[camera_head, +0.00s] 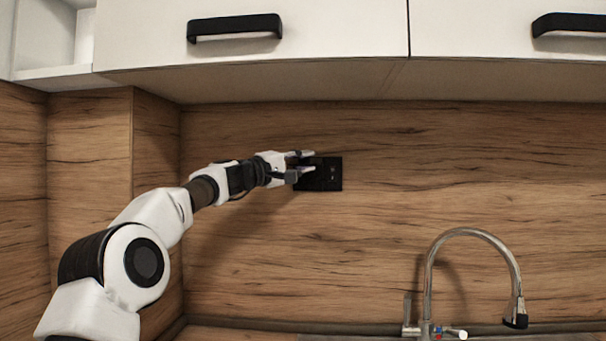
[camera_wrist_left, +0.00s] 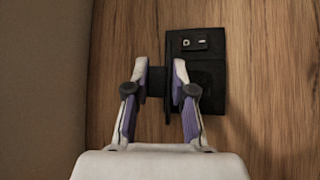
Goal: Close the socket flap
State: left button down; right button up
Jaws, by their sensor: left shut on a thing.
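A black wall socket (camera_head: 332,176) is set in the oak splashback. A dark flap (camera_wrist_left: 168,108) shows nearly edge-on at the plate's left side and seems to stand out from the wall. My left gripper (camera_head: 307,161) is at the socket's left part. In its wrist view the left gripper (camera_wrist_left: 160,66) has its fingers on either side of dark flap material and is shut on it. The fingers partly hide the flap. My right gripper is not in view.
White upper cabinets (camera_head: 260,40) with black handles hang above the socket. A chrome tap (camera_head: 430,285) stands at the lower right, apart from my left arm. A wood-faced wall corner (camera_head: 155,180) projects at the left. The splashback right of the socket is clear.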

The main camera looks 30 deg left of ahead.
pick_arm(q)
jog(key=shift+s+r, duration=0.1)
jog(key=shift+r, duration=0.15)
jog(key=c, duration=1.1)
grip_release()
jog(key=shift+w+f, duration=0.25)
jog(key=shift+w, duration=0.1)
jog(key=v, duration=1.2)
